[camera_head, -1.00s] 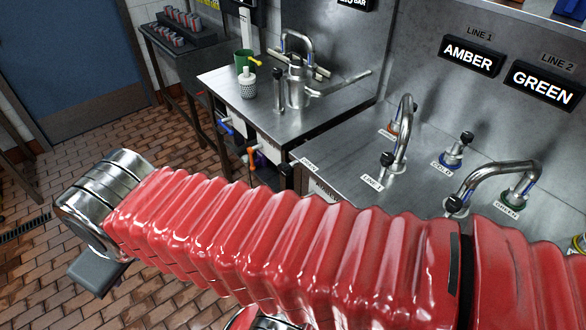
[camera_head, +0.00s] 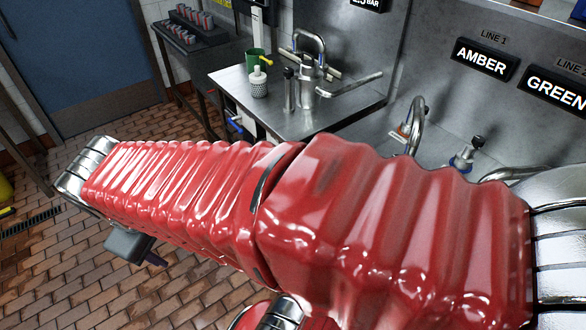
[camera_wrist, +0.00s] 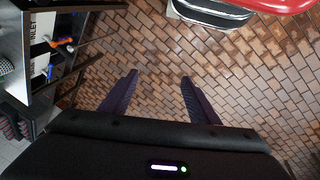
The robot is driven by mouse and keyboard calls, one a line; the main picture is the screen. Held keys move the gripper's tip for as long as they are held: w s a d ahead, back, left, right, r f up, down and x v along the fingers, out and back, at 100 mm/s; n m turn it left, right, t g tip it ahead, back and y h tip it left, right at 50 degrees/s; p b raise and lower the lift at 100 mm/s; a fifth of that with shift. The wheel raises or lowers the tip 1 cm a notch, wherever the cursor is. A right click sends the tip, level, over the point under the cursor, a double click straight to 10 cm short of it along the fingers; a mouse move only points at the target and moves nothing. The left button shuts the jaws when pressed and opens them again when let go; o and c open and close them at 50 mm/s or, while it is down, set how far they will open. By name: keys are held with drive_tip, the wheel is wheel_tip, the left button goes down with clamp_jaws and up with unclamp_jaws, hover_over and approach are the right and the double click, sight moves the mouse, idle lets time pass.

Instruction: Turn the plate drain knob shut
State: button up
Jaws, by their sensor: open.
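My gripper (camera_wrist: 160,76) is open and empty in the wrist view, its two dark fingers apart above the brick floor. In the head view my red-sleeved arm hides most of it; only a dark part shows low at the left. No knob is clearly marked as the plate drain. At the left of the wrist view, an orange handle (camera_wrist: 62,41) and a blue handle (camera_wrist: 50,72) sit on the side of a unit, well away from the fingers. In the head view a blue handle (camera_head: 235,125) shows below the sink counter; the orange one is hidden.
A steel counter (camera_head: 225,76) carries a green cup (camera_head: 255,60), a white perforated container (camera_head: 259,84) and a tap. Taps and valves stand below the AMBER sign (camera_head: 481,58), partly behind my arm. A dark rack of cans (camera_head: 190,42) stands behind.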

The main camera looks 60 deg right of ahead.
drive_tip(key=d+f+n+g+h, duration=0.3)
drive_tip(key=d+f, duration=0.3)
drive_tip(key=d, duration=0.4)
drive_tip(key=d+f+n+g+h, duration=0.3)
drive_tip(key=d+f+n+h, duration=0.2)
drive_tip(key=d, duration=0.6)
drive_tip(key=w+d+f+n+g+h, duration=0.1)
drive_tip(key=d+f+n+g+h, duration=0.2)
drive_tip(key=d+f, duration=0.5)
drive_tip(key=d+g+h, duration=0.1)
drive_tip(key=d+h, duration=0.1)
drive_tip(key=shift+d+n+h, duration=0.2)
drive_tip(key=shift+n+h, duration=0.1)
drive_tip(key=shift+n, duration=0.1)
drive_tip(key=shift+d, duration=0.1)
drive_tip(key=x, duration=1.3)
drive_tip(key=shift+s+d+r, duration=0.1)
drive_tip(key=shift+s+d, duration=0.05)
drive_tip(key=shift+d, duration=0.1)
drive_tip(key=shift+c, duration=0.5)
drive_tip(key=c, duration=0.9)
